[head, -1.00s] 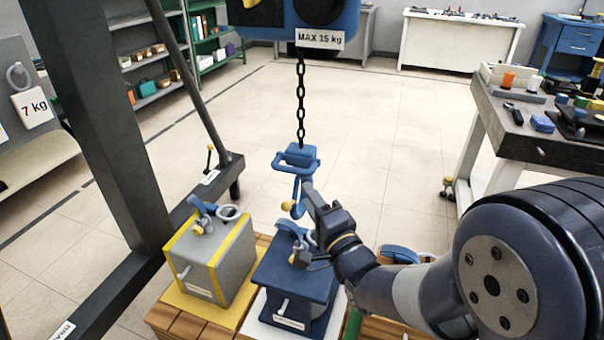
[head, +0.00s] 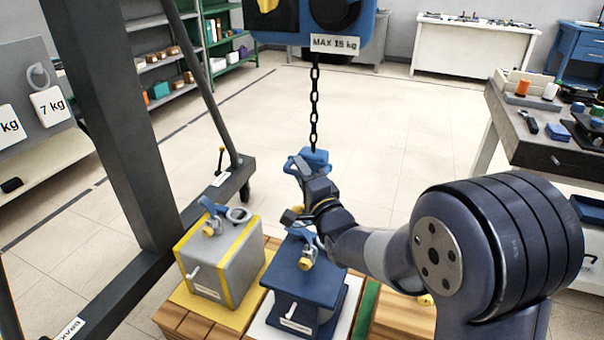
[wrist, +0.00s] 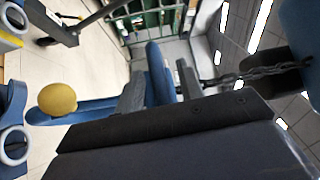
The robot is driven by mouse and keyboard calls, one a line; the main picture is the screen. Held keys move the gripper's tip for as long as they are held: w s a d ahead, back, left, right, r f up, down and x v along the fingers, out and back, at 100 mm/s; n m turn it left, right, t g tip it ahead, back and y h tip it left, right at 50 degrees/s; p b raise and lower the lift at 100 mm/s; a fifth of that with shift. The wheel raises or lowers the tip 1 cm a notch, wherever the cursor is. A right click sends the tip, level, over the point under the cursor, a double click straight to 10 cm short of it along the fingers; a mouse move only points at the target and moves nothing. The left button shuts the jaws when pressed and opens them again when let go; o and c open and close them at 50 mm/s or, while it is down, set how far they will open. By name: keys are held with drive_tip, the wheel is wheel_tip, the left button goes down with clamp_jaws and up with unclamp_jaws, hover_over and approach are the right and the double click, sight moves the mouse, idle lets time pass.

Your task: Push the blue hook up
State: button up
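The blue hook (head: 316,157) hangs on a dark chain (head: 314,105) below the blue hoist block. My gripper (head: 304,172) is up at the hook's left handle side and covers much of its lower part in the head view. In the wrist view, a blue bar of the hook (wrist: 157,75) lies between my two fingers (wrist: 163,85). The bar nearly fills the gap; whether both fingers press on it is unclear. A yellow ball (wrist: 57,98) on a blue curved part shows to the left there.
A blue weight (head: 305,280) and a grey-yellow weight (head: 222,262) stand on pallets below. A dark frame post (head: 110,120) is at the left. A cluttered workbench (head: 530,140) is at the right. The floor behind the hook is clear.

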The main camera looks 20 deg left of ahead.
clamp_jaws()
idle(0.4)
wheel_tip(320, 180, up, 22)
drive_tip(key=p, duration=1.1)
drive_tip(key=shift+f, duration=0.15)
unclamp_jaws()
drive_tip(key=v, duration=1)
drive_tip(key=shift+s+d+b, duration=0.25)
drive_tip(key=shift+s+b, duration=0.05)
